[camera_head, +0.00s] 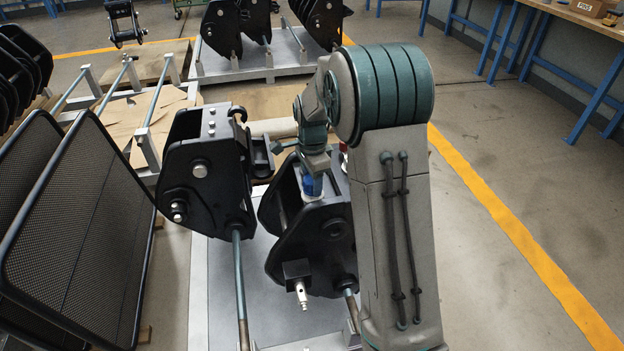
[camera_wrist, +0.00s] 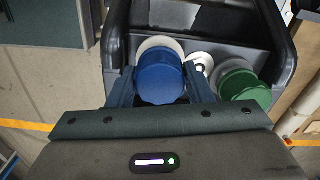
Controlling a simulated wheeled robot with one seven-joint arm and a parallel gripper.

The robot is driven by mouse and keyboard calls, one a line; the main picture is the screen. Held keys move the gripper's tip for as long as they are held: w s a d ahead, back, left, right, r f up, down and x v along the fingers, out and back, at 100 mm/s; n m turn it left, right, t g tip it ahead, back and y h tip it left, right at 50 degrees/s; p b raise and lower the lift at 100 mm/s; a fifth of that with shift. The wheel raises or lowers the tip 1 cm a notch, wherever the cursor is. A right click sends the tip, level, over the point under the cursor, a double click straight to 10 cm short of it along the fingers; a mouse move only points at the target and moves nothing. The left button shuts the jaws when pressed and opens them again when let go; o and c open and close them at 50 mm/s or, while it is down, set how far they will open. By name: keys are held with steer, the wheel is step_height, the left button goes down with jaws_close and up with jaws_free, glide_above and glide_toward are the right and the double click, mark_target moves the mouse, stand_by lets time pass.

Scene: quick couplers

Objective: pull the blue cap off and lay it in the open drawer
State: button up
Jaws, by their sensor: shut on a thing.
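The blue cap (camera_wrist: 160,80) is between the two fingers of my gripper (camera_wrist: 163,88) in the wrist view, and the fingers are shut on it. A white ring (camera_wrist: 158,43) shows right behind the cap. In the head view the blue cap (camera_head: 312,186) is below my gripper (camera_head: 312,172), at the top of a black coupler (camera_head: 300,245), with a pale ring under it. The cap looks seated on that ring, but I cannot tell if there is a small gap. I cannot make out an open drawer in either view.
A green cap (camera_wrist: 246,88) and a small white fitting (camera_wrist: 201,63) sit right of the blue cap. Another black coupler (camera_head: 203,170) stands close left of my gripper. Dark mesh panels (camera_head: 75,235) lean at the left. The floor at the right (camera_head: 500,270) is clear.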

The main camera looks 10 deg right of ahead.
steer(key=shift+c, duration=0.5)
steer(key=shift+w+r, duration=0.1)
steer(key=shift+r, duration=0.2)
steer(key=shift+r+p, duration=1.65)
steer(key=shift+r, duration=0.2)
steer(key=shift+r+p, duration=1.65)
steer(key=shift+r, duration=0.4)
steer(key=shift+a+f, duration=0.1)
